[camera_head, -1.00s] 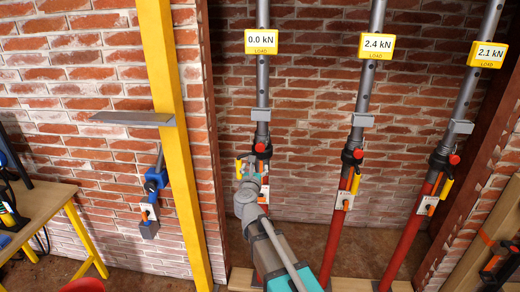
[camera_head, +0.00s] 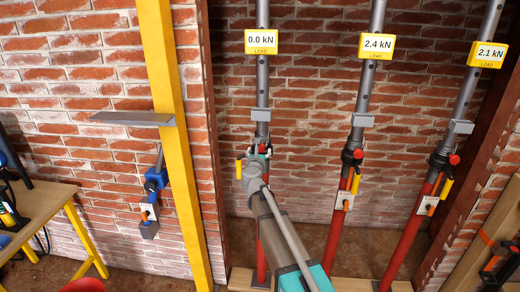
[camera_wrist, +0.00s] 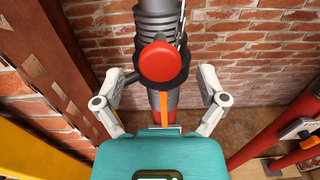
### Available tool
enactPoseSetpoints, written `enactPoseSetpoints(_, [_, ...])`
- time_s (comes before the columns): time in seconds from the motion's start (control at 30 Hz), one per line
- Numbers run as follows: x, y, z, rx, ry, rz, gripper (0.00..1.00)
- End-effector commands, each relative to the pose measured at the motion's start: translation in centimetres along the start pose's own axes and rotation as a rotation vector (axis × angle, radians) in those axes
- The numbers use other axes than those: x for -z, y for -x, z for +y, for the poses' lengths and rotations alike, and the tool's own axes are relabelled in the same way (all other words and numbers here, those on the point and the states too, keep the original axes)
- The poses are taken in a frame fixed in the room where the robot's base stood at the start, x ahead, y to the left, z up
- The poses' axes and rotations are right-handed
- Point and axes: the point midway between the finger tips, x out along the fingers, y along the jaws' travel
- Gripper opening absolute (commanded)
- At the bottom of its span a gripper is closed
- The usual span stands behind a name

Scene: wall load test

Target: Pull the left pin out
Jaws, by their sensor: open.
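The left prop (camera_head: 262,92) stands upright, and its load label (camera_head: 261,41) reads 0.0 kN. In the wrist view, the left pin's round red head (camera_wrist: 159,61) faces me in front of the dark collar. My gripper (camera_wrist: 160,88) is open, with one finger on each side of the prop, below and around the red head. I see no finger closed on the pin. An orange strip (camera_wrist: 143,99) hangs below the collar. In the head view my gripper (camera_head: 258,156) covers most of the pin area; the pin's shaft is hidden.
The middle prop (camera_head: 366,90) reads 2.4 kN and the right prop (camera_head: 463,100) reads 2.1 kN, both with red pins. A yellow post (camera_head: 172,150) with a grey shelf (camera_head: 132,118) stands left. A workbench (camera_head: 35,215) is at the far left.

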Motion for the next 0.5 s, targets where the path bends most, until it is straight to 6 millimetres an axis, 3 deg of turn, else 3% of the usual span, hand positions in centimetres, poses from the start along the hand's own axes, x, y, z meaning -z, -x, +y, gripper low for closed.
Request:
enactPoseSetpoints(0.2, [0.0, -2.0, 0.0, -0.001, 0.000, 0.000, 0.91])
enactPoseSetpoints(0.5, [0.0, -2.3, 0.0, -0.001, 0.000, 0.000, 0.91])
